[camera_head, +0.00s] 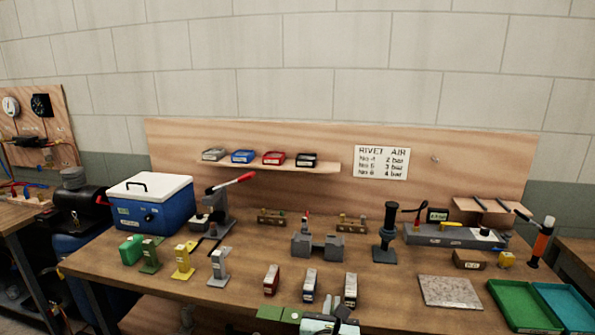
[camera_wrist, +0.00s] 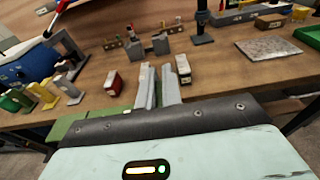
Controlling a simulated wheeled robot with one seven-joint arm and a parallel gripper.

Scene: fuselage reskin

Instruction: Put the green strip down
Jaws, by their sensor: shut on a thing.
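The green strip (camera_head: 279,313) shows low in the head view, at the bench's front edge and just left of my gripper (camera_head: 336,312). In the wrist view the green strip (camera_wrist: 72,126) lies left of and partly behind the dark edge of my gripper's body. My gripper's two grey fingers (camera_wrist: 158,82) are close together and point toward the bench, and my gripper is shut on the strip. The gripped part of the strip is hidden. I cannot tell whether the strip touches the bench.
A red-brown block (camera_head: 271,280), a blue block (camera_head: 310,285) and a grey block (camera_head: 350,290) stand near the front edge. Left are green, yellow (camera_head: 183,262) and grey stands. Right are a speckled slab (camera_head: 450,291) and a green tray (camera_head: 500,294). Bare wood (camera_head: 395,285) lies left of the slab.

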